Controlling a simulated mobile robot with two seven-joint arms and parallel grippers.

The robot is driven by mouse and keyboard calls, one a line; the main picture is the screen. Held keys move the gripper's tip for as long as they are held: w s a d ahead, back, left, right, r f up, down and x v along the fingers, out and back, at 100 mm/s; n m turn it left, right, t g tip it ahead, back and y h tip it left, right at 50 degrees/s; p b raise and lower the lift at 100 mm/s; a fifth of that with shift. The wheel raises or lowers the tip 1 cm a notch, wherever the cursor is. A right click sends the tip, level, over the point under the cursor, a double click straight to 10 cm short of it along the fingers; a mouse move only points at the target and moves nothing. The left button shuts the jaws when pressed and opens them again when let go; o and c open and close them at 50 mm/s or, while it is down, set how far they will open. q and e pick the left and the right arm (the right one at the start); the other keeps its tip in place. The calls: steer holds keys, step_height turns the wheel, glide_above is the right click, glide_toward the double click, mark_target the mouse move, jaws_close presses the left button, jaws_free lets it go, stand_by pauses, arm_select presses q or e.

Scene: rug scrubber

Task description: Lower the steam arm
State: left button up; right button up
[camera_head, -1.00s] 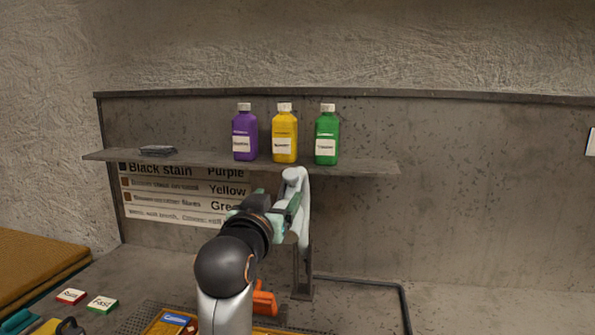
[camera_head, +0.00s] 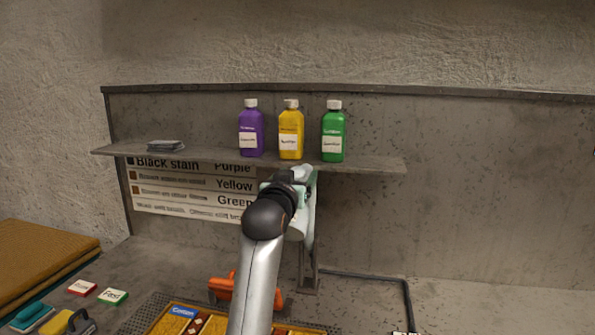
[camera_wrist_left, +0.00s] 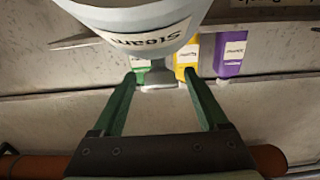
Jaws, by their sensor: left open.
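The steam arm (camera_head: 308,226) is a pale upright piece on a dark post below the shelf, partly hidden by my left arm in the head view. In the left wrist view its white, rounded body labelled "Steam" (camera_wrist_left: 140,22) fills the upper middle and appears upside down. A narrow grey neck (camera_wrist_left: 160,74) shows below that body. My left gripper (camera_wrist_left: 160,75) has its two green fingers apart, one on each side of the neck in the picture. I cannot tell whether they touch it. In the head view the left gripper (camera_head: 291,180) is largely covered by its own wrist.
A shelf (camera_head: 375,164) holds purple (camera_head: 251,132), yellow (camera_head: 291,133) and green (camera_head: 333,134) bottles close above the gripper. An orange tool (camera_head: 226,288) lies below, beside a tray (camera_head: 160,325). Brushes (camera_head: 72,322) and two small blocks lie left. The right-hand counter is mostly clear.

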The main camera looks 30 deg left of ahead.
arm_select(q)
steer(key=shift+w+a, duration=0.2)
steer(key=shift+w, duration=0.45)
steer(key=shift+c, duration=0.3)
jaws_close()
stand_by(0.8)
